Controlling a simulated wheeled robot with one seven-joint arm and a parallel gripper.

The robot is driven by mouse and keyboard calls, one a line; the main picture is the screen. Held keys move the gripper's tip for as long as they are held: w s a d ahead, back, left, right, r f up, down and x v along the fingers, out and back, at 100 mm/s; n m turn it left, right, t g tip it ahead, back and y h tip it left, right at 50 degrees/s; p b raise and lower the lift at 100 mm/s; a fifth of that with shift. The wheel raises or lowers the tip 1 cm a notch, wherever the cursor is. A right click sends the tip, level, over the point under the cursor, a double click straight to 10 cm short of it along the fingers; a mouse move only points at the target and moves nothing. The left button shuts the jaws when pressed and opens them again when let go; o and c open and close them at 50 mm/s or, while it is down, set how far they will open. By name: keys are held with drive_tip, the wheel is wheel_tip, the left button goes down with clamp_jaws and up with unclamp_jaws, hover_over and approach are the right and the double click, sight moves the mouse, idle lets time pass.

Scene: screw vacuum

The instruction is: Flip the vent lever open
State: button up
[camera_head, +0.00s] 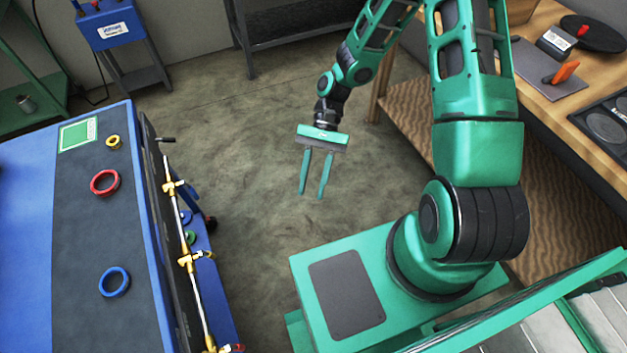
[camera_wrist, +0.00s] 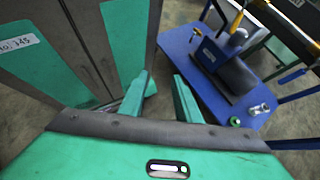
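My gripper (camera_head: 312,194) is open and empty, pointing down over bare floor to the right of the blue machine. It also shows in the wrist view (camera_wrist: 160,92), with its two green fingers apart. A pipe (camera_head: 180,220) with several yellow valve fittings (camera_head: 190,258) runs along the right side of the blue machine (camera_head: 110,230). A small dark handle (camera_head: 165,140) sticks out near its far end. I cannot tell which of these is the vent lever. The gripper is well apart from all of them. The wrist view shows a yellow fitting (camera_wrist: 238,37) above a dark cylindrical body (camera_wrist: 225,70).
A blue shelf (camera_wrist: 205,100) holds the dark body and a small clear jar (camera_wrist: 260,108). A wooden workbench (camera_head: 560,95) stands at right. Floor between is free.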

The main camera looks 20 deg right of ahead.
sight(208, 255)
drive_tip(key=shift+d+r, duration=0.1)
drive_tip(key=shift+d, duration=0.25)
clamp_jaws()
drive_tip(key=s+a+f+m+y, duration=0.1)
drive_tip(key=s+a+m+y, duration=0.25)
drive_tip(key=a+m, duration=0.4)
drive_tip(key=s+a+f+m+g+y, duration=0.1)
drive_tip(key=s+a+m+y, duration=0.1)
drive_tip(key=s+a+m, duration=0.55)
drive_tip(key=s+a+f+m+y, duration=0.2)
drive_tip(key=a+m, duration=0.3)
drive_tip(key=a, duration=0.5)
drive_tip(key=shift+w+a+r, duration=0.2)
drive_tip(key=shift+w, duration=0.4)
drive_tip(key=shift+w+a+r, duration=0.2)
drive_tip(key=shift+w+r, duration=0.05)
drive_tip(key=shift+w, duration=0.3)
drive_tip(key=shift+w+a+r, duration=0.2)
drive_tip(key=shift+w, duration=0.4)
